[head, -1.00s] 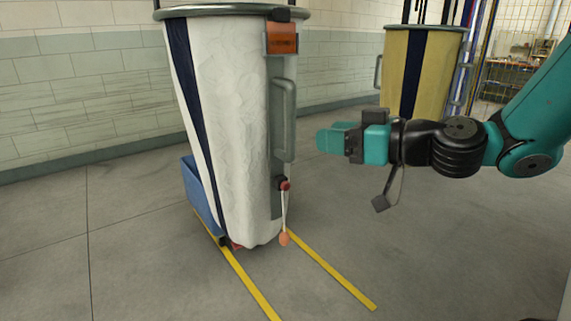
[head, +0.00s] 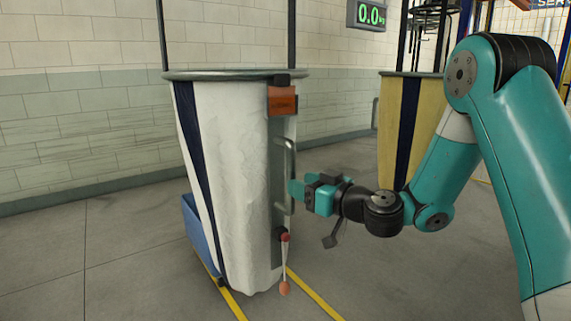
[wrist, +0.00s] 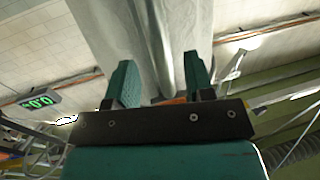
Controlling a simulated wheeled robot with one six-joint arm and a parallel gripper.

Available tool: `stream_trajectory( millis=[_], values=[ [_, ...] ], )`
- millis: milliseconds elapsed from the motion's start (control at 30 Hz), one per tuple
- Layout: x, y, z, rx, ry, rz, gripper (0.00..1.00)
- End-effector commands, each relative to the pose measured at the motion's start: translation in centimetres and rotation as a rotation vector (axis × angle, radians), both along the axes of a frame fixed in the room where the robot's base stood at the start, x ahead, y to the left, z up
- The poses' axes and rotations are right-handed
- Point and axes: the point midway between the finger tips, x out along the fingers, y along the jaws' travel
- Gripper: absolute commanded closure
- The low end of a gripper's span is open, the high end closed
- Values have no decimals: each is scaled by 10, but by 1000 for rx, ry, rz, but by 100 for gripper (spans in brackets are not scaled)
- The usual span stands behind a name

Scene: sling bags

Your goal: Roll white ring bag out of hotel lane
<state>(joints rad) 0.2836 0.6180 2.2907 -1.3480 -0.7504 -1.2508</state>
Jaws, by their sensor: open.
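The white ring bag (head: 235,170) hangs upright at left centre in the head view. It has a dark blue stripe, a grey top ring (head: 220,75) and an orange box (head: 282,100) near its top right. A grey upright handle (head: 290,155) is on its right side. Below the handle is a lever with a red pivot and an orange tip (head: 285,288). My gripper (head: 293,188) is at the handle's lower part. The wrist view shows its two teal fingers (wrist: 160,68) apart, with the white bag (wrist: 110,25) beyond them. Whether the handle lies between them is unclear.
Yellow floor lines (head: 315,293) run under the bag. A blue bin (head: 195,235) stands behind its lower left. A yellow bag (head: 428,110) hangs behind my arm. A green display (head: 371,15) reads 0.0. The floor at left is clear.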

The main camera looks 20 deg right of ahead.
Motion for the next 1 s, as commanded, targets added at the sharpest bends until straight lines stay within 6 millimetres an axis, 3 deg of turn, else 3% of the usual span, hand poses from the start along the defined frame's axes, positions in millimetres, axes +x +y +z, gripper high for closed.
stream_trajectory(
  millis=[100, 300, 700, 767, 900, 933, 1000],
  values=[
    [21, 13, 5, -1, 0, 4, 52],
    [44, 25, 2, 0, 1, 2, 52],
    [52, 29, 0, 1, 0, 0, 52],
    [52, 29, 0, 1, 0, 0, 63],
    [51, 28, 0, 1, 0, 0, 95],
    [51, 28, 0, 1, 0, 0, 100],
    [51, 28, 0, 1, 0, 0, 100]
  ],
)
